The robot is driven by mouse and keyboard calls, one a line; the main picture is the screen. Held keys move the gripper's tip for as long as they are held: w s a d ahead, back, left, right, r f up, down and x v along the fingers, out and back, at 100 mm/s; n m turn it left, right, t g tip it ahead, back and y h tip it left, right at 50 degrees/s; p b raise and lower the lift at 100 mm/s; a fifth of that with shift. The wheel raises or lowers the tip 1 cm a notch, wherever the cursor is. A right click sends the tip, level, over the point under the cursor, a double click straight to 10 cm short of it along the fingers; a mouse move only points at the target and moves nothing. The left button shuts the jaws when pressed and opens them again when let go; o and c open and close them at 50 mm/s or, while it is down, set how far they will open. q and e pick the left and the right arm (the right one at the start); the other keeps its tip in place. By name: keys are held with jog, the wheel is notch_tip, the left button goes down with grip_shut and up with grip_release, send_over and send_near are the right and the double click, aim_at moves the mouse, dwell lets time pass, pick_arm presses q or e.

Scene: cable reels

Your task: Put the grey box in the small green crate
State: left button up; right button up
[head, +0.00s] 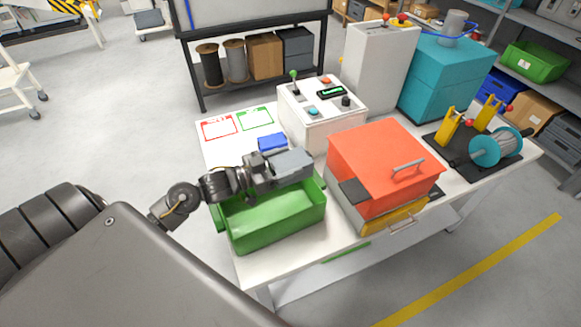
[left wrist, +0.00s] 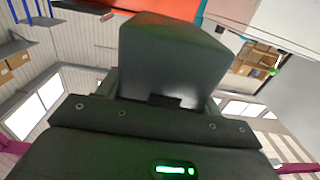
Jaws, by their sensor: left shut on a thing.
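The grey box (head: 292,164) is held by my left gripper (head: 268,173), which is shut on it. In the left wrist view the grey box (left wrist: 172,58) fills the space in front of the gripper. In the head view the box shows over the back part of the small green crate (head: 277,229), near its far rim. The crate stands on the front left of the white table, and the part of its inside that shows is empty. The gap between box and crate is hard to judge. My right gripper is not in view.
A red-lidded box (head: 380,158) stands close to the right of the crate. A blue block (head: 272,142) and a white control box (head: 320,112) are behind. A cable reel on a stand (head: 490,148) is at the right. The table's back left is clear apart from flat markings.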

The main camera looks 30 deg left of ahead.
aim_at(290, 164)
pick_arm(q)
jog(key=shift+w+f, duration=0.75)
jog(key=shift+f, duration=0.1)
jog(key=shift+w+d+f, duration=0.15)
jog(key=shift+w+f, duration=0.15)
jog(key=shift+f, duration=0.05)
notch_tip(290, 164, down, 2)
jog(key=shift+w+f+p, duration=0.1)
jog(key=shift+f+p, duration=0.1)
jog(key=shift+p, duration=0.1)
jog(key=shift+f, duration=0.85)
jog(key=o, duration=1)
jog(key=shift+o, duration=0.3)
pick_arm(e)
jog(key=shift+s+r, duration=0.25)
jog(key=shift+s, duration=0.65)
